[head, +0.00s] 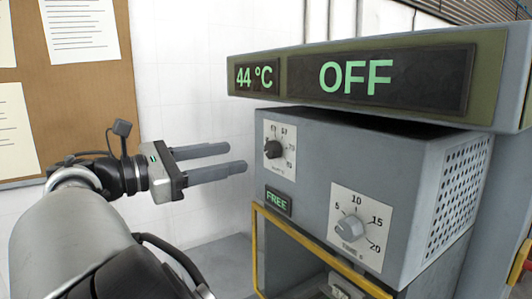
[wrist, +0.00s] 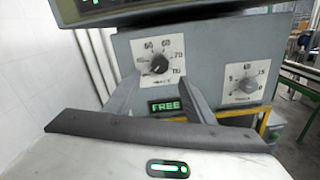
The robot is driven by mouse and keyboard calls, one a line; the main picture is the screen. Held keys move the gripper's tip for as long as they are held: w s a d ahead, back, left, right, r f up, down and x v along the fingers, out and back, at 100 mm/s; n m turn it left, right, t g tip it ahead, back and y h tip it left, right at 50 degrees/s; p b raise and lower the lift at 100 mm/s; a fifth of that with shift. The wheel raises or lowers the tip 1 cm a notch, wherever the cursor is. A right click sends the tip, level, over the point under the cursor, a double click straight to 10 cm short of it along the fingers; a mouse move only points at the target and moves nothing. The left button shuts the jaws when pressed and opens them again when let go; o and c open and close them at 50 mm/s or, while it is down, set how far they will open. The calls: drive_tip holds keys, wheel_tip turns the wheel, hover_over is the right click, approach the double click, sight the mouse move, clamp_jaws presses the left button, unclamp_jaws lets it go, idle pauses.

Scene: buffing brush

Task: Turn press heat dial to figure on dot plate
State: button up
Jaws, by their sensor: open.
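The press heat dial (head: 273,149) is a black knob on a white scale plate at the upper left of the grey press front. It also shows in the wrist view (wrist: 155,64), with numbers around it; its exact setting is too small to read. My gripper (head: 238,158) is open and empty, its two fingers pointing at the press, short of the dial. In the wrist view the fingers (wrist: 162,84) straddle the area just below the dial, apart from it. I cannot make out a dot plate in either view.
A second, silver dial (head: 350,227) marked 5 to 20 sits lower right. A green FREE display (head: 278,201) is below the heat dial. The overhead panel (head: 376,78) reads 44 °C and OFF. A yellow rail (head: 318,250) runs below. A pinboard (head: 90,90) hangs at left.

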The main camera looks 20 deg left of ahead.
sight(268, 151)
drive_tip(key=x, duration=0.9)
drive_tip(key=shift+w+d, duration=0.2)
drive_tip(key=shift+w, duration=0.15)
drive_tip(key=shift+c, duration=0.4)
drive_tip(key=c, duration=1)
